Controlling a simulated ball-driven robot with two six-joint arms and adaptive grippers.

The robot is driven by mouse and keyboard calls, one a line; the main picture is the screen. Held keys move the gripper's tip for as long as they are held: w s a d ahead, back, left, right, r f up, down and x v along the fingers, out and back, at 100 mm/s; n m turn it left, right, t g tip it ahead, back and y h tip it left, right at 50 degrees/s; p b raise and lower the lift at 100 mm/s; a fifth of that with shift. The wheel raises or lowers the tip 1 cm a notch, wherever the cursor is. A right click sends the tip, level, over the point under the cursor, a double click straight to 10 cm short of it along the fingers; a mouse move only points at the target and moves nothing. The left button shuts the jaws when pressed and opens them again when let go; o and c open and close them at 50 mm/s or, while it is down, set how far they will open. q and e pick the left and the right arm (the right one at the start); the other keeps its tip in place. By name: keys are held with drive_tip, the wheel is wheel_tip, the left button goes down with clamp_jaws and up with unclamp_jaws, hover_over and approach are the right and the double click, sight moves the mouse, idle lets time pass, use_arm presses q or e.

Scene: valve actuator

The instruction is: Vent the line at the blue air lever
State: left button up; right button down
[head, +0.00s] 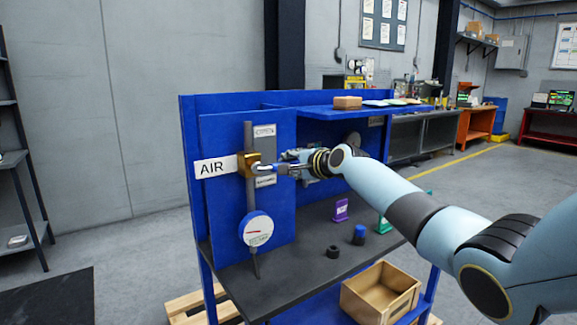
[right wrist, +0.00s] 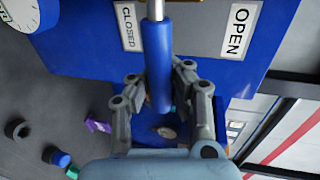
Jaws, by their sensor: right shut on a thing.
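The blue air lever (head: 268,168) sticks out to the right from a brass valve (head: 248,165) on a vertical pipe, beside the white AIR label (head: 214,167). My right gripper (head: 283,168) is at the lever's outer end. In the right wrist view, my right gripper's fingers (right wrist: 157,88) are shut on the blue sleeve of the lever (right wrist: 157,50), one on each side. The lever lies between the CLOSED plate (right wrist: 129,27) and the OPEN plate (right wrist: 240,29), nearer CLOSED. A round gauge (head: 257,229) with a red needle sits lower on the pipe. My left gripper is not in view.
The blue bench has a dark top (head: 300,250) holding a purple block (head: 341,210), a blue-capped part (head: 359,234) and a black ring (head: 333,252). A shelf (head: 340,111) overhangs the right side. A wooden crate (head: 380,293) is below.

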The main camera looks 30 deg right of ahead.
drive_tip(key=c, duration=1.9)
unclamp_jaws()
drive_tip(key=shift+s+f, duration=0.2)
drive_tip(key=shift+f, duration=0.3)
drive_tip(key=o, duration=0.7)
drive_tip(key=shift+s+d+r, duration=0.15)
drive_tip(key=shift+s+r, duration=0.15)
drive_tip(key=shift+s, duration=0.05)
drive_tip(key=shift+o, duration=0.2)
drive_tip(key=shift+w, duration=0.15)
drive_tip(key=shift+r, duration=0.1)
drive_tip(key=v, duration=1.2)
